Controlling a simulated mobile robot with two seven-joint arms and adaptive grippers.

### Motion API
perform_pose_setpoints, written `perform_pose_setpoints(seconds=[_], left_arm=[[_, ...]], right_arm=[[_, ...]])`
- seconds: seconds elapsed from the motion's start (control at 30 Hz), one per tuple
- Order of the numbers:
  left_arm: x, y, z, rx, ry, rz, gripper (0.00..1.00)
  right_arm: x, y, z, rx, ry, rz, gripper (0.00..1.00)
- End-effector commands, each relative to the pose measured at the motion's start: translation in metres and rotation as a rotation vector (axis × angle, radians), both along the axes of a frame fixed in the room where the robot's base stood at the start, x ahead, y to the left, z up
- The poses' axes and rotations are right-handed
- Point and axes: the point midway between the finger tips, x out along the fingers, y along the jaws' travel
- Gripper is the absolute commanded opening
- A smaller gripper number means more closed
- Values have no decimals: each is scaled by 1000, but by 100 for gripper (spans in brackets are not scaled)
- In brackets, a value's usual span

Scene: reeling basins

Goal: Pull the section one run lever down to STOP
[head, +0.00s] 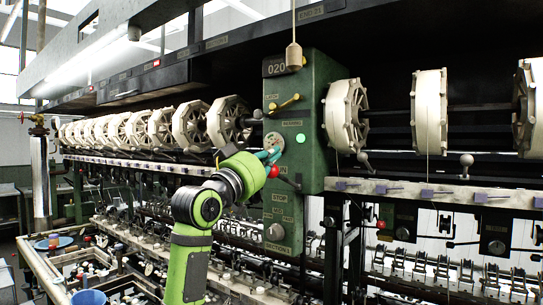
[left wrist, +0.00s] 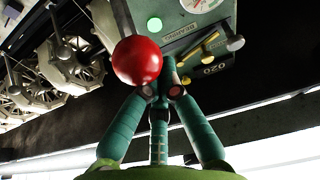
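The section one run lever is on the green control panel (head: 312,120), with a red ball knob (head: 273,171) on a dark arm. The knob is level with a partly covered label ending in N, above the STOP label (head: 279,197). My left gripper (head: 270,154), with teal fingers, is just above the knob, in front of the panel. In the left wrist view the red knob (left wrist: 137,60) hides part of the fingers (left wrist: 162,90), which come close together beside it. I cannot tell whether they touch or grip it. My right gripper is out of view.
A gauge (head: 300,137) and a lit green lamp (head: 300,138) are beside the fingers. A hanging weight (head: 294,57) is in front of the panel top. Reels (head: 342,116) flank the panel. Basins with a blue bowl (head: 89,298) lie at lower left.

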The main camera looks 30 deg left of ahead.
Motion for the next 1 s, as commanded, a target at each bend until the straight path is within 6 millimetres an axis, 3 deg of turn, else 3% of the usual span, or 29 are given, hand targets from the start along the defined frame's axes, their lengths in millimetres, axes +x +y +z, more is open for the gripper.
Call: perform_pose_setpoints(seconds=[0.03, 0.33, 0.77, 1.0], left_arm=[[0, 0, -10, 1, 8, -1, 0], [-6, 0, -30, 1, 9, 0, 0], [-7, 0, -32, 0, 10, 0, 0], [-7, 1, -46, 1, 12, 0, 0]], right_arm=[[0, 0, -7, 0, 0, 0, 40], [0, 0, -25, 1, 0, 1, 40], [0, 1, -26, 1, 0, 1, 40], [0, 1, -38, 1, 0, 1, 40]])
